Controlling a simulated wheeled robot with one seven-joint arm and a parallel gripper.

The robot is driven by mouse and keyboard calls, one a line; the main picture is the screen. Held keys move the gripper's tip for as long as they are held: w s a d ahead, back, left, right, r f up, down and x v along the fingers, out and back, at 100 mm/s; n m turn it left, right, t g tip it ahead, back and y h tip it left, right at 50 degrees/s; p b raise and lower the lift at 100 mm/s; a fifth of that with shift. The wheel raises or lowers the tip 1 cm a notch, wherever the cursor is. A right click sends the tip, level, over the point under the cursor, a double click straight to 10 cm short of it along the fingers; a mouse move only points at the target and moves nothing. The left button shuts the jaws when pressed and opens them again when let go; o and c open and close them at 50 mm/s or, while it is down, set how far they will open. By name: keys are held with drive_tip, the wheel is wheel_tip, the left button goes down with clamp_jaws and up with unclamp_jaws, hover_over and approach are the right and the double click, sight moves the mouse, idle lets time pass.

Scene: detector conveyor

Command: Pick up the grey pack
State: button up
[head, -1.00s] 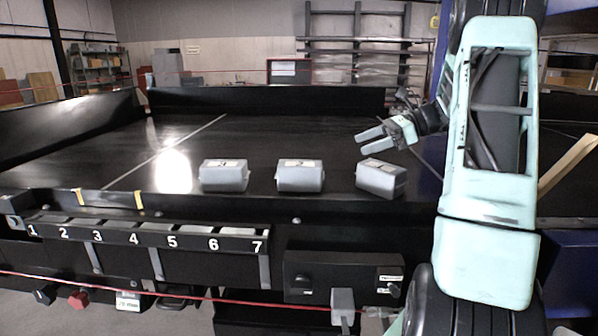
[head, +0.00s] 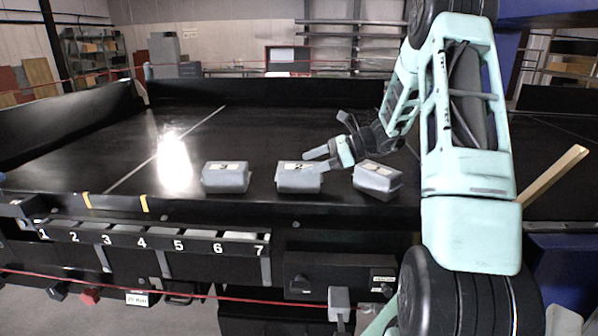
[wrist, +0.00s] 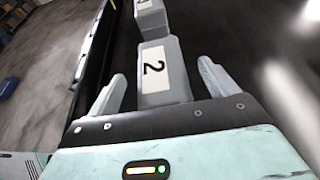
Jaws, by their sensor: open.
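Three grey packs lie in a row near the front edge of the black conveyor: a left pack (head: 225,180) labelled 3, a middle pack (head: 298,182) labelled 2, and a right pack (head: 376,183) with an unreadable label. My gripper (head: 311,160) is open at the right end of the middle pack, its fingers pointing left. In the wrist view, my gripper (wrist: 161,72) has one finger on each side of the middle pack (wrist: 153,88), which lies between them with gaps. The left pack (wrist: 151,18) shows beyond it. Finger height against the pack is hard to tell.
The black conveyor surface (head: 110,165) is bare behind and left of the packs. A numbered rack (head: 160,238) and a control box (head: 340,275) sit along the front side. A raised dark wall (head: 260,92) runs along the back.

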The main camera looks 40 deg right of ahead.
drive_tip(key=shift+x, duration=1.15)
drive_tip(key=c, duration=1.4)
drive_tip(key=shift+o, duration=0.2)
